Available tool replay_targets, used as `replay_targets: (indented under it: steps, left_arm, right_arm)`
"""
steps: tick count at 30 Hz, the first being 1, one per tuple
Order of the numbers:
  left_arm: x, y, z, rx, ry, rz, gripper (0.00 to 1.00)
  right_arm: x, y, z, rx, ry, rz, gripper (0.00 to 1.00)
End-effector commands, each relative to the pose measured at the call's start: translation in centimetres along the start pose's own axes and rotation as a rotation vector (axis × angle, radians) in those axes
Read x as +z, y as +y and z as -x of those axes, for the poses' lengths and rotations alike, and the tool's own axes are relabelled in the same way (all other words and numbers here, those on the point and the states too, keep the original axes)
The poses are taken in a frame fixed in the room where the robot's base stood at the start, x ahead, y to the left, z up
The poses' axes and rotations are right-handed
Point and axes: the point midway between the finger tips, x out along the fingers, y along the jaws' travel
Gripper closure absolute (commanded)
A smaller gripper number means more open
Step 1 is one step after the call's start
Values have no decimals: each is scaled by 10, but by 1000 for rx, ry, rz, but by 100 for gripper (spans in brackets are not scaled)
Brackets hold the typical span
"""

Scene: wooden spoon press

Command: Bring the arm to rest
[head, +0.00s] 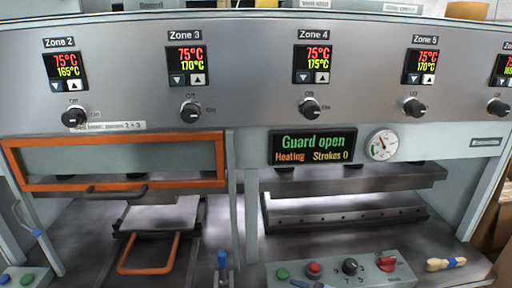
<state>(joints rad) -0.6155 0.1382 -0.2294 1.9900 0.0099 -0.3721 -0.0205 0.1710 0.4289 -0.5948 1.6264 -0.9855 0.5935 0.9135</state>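Neither of my grippers nor either arm shows in the head view. In front of me stands the grey press (250,85). Its display (312,147) reads "Guard open", "Heating" and "Strokes 0". An orange-framed guard (115,136) with a dark handle (116,192) is at the left, above an opening. A tray with an orange loop handle (150,268) sits below it. At the right, a dark press plate (350,178) is above a lower plate (345,212), with a gap between them.
A control box (340,270) with green, red and black controls stands at the front. A blue-gripped lever (222,260) stands upright in the middle. Zone displays and knobs line the upper panel. Cardboard boxes (492,225) are at the far right.

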Motion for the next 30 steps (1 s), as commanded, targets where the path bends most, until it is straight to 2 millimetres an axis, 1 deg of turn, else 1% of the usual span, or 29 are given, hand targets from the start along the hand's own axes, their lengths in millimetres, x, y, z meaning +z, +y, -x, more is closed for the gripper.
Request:
replay_targets:
  steps: [1, 2, 3, 5, 6, 8, 9, 11, 12, 14, 15, 18, 21, 22, 25, 30]
  left_arm:
    - [-1, 0, 1, 0, 0, 0, 57]
    - [-1, 0, 1, -1, 0, 0, 57]
    - [-2, 0, 1, -1, 0, 0, 57]
    - [-2, 0, 2, -1, 0, 0, 57]
    - [-2, 0, 2, -2, 0, 0, 57]
    - [-3, -1, 2, -2, 0, 1, 57]
    - [-3, -1, 3, -2, 0, 1, 57]
    - [-4, -1, 3, -3, 0, 1, 57]
    - [-4, -1, 3, -3, 0, 1, 57]
    - [-4, -1, 4, -3, 0, 1, 57]
    - [-4, -1, 4, -3, 0, 1, 57]
    - [-4, -1, 4, -3, 0, 1, 57]
    - [-4, -1, 4, -3, 0, 2, 57]
    - [-4, -1, 4, -3, 0, 1, 57]
    - [-4, -1, 4, -3, 0, 2, 57]
    - [-4, -1, 4, -3, 0, 2, 57]
  right_arm:
    - [-4, -12, 6, 116, -2, -52, 53]
    - [-4, -16, 10, 184, -14, -79, 53]
    - [-4, -22, 18, 271, -38, -115, 53]
    - [0, -32, 33, 392, -95, -177, 53]
    - [4, -40, 45, 465, -143, -221, 53]
    - [11, -56, 65, 558, -231, -292, 53]
    - [16, -68, 80, 609, -298, -341, 53]
    - [24, -90, 102, 666, -401, -417, 53]
    - [27, -105, 116, 692, -469, -468, 53]
    - [31, -128, 136, 713, -563, -538, 53]
    - [32, -143, 148, 717, -619, -580, 53]
    - [33, -172, 169, 711, -722, -664, 53]
    - [31, -190, 181, 699, -777, -711, 53]
    - [31, -193, 183, 696, -787, -718, 53]
    - [31, -196, 185, 692, -798, -728, 53]
    - [31, -196, 185, 691, -798, -727, 53]
